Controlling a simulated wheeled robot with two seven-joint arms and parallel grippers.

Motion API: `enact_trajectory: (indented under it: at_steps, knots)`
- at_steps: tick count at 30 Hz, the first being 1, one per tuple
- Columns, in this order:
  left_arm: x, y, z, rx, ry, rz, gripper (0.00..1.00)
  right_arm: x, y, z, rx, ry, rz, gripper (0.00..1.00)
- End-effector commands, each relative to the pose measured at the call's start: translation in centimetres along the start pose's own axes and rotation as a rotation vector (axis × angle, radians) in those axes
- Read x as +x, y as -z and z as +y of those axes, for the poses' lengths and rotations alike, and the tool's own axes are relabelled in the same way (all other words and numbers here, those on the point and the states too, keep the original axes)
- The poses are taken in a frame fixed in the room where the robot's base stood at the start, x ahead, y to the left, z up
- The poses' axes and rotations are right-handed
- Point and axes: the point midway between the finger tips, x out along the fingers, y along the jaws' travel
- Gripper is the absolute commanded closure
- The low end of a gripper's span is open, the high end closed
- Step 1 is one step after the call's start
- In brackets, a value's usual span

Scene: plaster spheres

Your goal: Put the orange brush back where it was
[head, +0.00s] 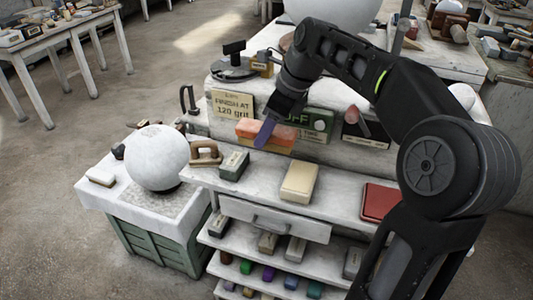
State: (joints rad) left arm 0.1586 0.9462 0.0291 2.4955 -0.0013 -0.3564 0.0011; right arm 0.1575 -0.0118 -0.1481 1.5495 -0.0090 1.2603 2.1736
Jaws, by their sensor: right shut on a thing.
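The orange brush (247,129), a block with an orange upper part and a duller pinkish lower part, is at the back of the white bench top (338,190), in front of the signs. My right gripper (265,134) comes down on it from above and is shut on it. One bluish-purple finger lies across the brush's front face; the other finger is hidden behind it. I cannot tell whether the brush's underside touches the bench top. My left gripper is not in view.
On the bench top are a grey-green block (234,165), a cream block (300,182), a red block (380,201) and a wooden-handled tool (206,153). A white sphere (156,158) stands left. Bare bench shows between the blocks.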

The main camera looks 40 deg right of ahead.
Motion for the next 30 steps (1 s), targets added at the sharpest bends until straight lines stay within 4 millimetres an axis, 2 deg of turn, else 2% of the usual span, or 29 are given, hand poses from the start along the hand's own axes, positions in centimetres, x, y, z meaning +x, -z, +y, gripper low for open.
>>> enact_trajectory:
  at_steps: [3, 14, 22, 30]
  knots:
    - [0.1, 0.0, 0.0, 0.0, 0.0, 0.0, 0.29, 1.2, 0.5, 0.0, -0.001, 0.001, -0.001, 1.0]
    - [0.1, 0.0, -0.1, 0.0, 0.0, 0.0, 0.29, 1.7, 0.7, 0.0, -0.001, 0.0, -0.001, 1.0]
    - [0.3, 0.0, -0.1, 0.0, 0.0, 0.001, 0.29, 4.7, 1.9, 0.0, -0.001, 0.0, -0.001, 1.0]
    - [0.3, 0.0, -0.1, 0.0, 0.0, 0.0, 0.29, 4.8, 1.9, 0.0, -0.001, 0.001, -0.002, 1.0]
